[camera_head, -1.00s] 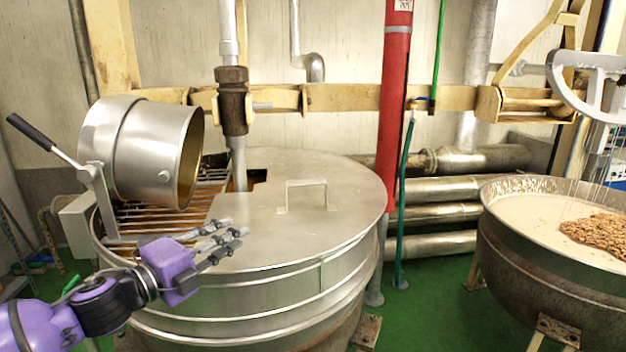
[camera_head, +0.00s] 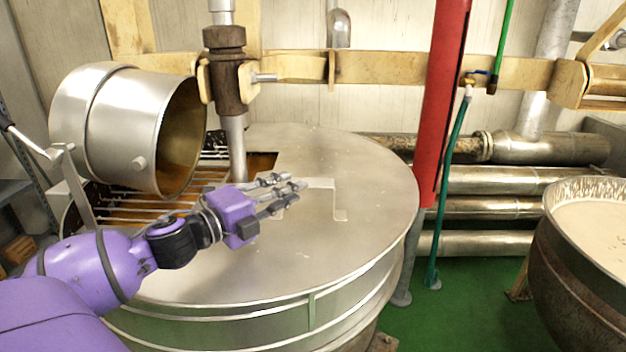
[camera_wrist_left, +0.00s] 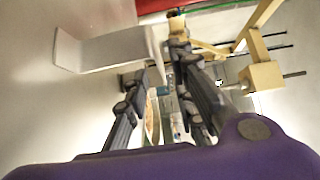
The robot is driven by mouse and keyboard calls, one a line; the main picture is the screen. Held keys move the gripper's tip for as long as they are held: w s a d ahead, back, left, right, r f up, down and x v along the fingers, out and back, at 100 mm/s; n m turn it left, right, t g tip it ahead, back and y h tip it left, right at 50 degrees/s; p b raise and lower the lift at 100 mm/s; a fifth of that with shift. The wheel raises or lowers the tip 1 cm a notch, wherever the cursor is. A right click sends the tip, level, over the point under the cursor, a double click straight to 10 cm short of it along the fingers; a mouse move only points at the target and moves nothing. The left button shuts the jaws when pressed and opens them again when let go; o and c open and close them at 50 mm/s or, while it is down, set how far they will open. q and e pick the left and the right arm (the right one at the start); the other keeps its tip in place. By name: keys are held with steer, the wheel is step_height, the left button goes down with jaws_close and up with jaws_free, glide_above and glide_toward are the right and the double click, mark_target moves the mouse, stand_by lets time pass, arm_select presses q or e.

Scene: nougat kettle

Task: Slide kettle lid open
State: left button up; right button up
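The kettle lid (camera_head: 330,245) is a flat, round metal plate on the large metal kettle (camera_head: 270,319). Its raised bracket handle (camera_head: 341,203) stands near the middle of the lid. The handle also shows at upper left in the left wrist view (camera_wrist_left: 105,52). My left gripper (camera_head: 289,190) is over the lid, its fingers pointing right, at the left part of the handle and hiding some of it. Its fingers look spread and empty in the left wrist view (camera_wrist_left: 158,80). Whether they touch the handle I cannot tell. My right gripper is not in view.
A tilted metal drum (camera_head: 110,125) sits over the grated opening (camera_head: 150,208) at left. A vertical pipe (camera_head: 233,140) rises behind the lid. A red post (camera_head: 443,105) and horizontal pipes (camera_head: 480,210) stand behind at right. A second kettle (camera_head: 575,262) is at far right.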

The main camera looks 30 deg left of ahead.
mark_target(308, 182)
arm_select(q)
steer(key=x, duration=0.5)
steer(key=shift+w+d, duration=0.15)
steer(key=shift+w, duration=0.45)
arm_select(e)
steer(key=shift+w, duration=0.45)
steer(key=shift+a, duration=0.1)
arm_select(q)
jaws_close()
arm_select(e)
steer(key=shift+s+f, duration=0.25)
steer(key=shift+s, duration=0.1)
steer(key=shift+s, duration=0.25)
